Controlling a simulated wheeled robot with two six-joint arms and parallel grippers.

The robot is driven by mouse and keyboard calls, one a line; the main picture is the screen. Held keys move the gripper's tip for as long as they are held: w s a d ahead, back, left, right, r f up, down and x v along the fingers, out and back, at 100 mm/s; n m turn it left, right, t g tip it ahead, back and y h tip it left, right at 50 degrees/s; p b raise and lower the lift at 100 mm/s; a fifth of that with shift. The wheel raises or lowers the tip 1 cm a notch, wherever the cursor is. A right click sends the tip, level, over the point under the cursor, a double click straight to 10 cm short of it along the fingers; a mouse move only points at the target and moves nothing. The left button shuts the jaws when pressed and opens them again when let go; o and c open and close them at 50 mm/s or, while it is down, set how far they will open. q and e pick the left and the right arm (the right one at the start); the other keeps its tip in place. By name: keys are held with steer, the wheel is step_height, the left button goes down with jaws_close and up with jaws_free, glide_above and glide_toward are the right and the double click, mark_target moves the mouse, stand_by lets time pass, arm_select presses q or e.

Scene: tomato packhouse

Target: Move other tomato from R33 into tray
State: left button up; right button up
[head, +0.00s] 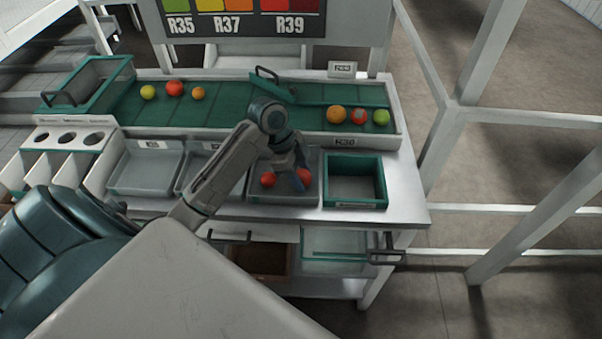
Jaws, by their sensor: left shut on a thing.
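My left gripper (292,179) is low over a grey tray (283,197) at the front of the bench, with its fingers pointing down. It is shut on a red tomato (305,176), which shows beside its blue finger and is partly hidden by it. Another red tomato (267,180) is in the same tray, left of the fingers. I cannot tell whether the held tomato touches the tray floor. No R33 label can be read. My right gripper is not in view.
A teal-rimmed crate (355,202) stands right of the tray and looks empty. Empty grey trays (145,180) stand to the left. Behind, a green belt (225,115) carries several tomatoes, with a green bar (275,88) across it. The bench's right end (408,190) is clear.

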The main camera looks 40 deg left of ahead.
arm_select(q)
steer(key=shift+f, duration=0.15)
steer(key=shift+f, duration=0.45)
steer(key=o, duration=0.8)
steer(key=c, duration=0.3)
steer(key=shift+r, duration=0.1)
step_height(320, 180, up, 7)
steer(key=p, duration=0.7)
stand_by(0.4)
